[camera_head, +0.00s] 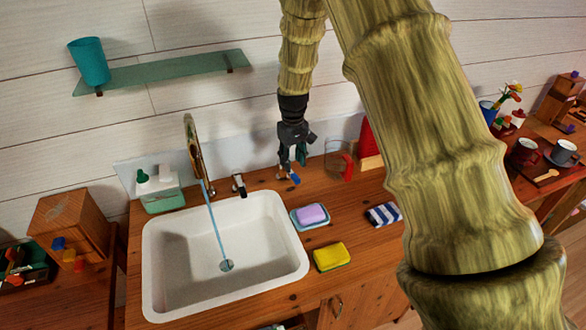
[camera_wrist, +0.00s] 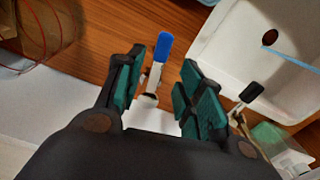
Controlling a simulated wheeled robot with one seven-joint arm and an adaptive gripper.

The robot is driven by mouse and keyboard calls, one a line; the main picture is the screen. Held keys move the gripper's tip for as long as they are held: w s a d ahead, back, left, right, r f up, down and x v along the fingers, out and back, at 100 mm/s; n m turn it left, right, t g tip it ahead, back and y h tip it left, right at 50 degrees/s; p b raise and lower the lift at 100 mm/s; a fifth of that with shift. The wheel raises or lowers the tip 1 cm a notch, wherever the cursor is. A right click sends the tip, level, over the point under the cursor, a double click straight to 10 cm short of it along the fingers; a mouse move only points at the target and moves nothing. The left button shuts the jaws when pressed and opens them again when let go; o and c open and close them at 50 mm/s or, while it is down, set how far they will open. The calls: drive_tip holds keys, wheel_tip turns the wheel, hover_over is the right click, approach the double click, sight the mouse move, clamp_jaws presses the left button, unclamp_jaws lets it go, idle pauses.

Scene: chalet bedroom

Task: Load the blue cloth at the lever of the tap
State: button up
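My gripper (camera_head: 292,163) points down over the counter, right of the sink; its fingers stand apart in the wrist view (camera_wrist: 163,78). A blue-tipped metal lever (camera_head: 295,179) is just below them, and it shows ahead between the fingertips in the wrist view (camera_wrist: 163,48). I cannot tell whether they touch. A black-tipped lever (camera_head: 239,184) stands behind the sink, also in the wrist view (camera_wrist: 250,92). The tall tap (camera_head: 193,146) pours a blue stream of water. A blue-and-white striped cloth (camera_head: 384,215) lies on the counter at the right, away from my gripper.
The white sink (camera_head: 160,255) has a dish with purple soap (camera_head: 312,214) and a yellow sponge (camera_head: 331,256) at its right. A soap caddy (camera_head: 159,190) is behind the sink.

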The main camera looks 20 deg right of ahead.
wheel_tip(320, 180, up, 7)
idle(0.3)
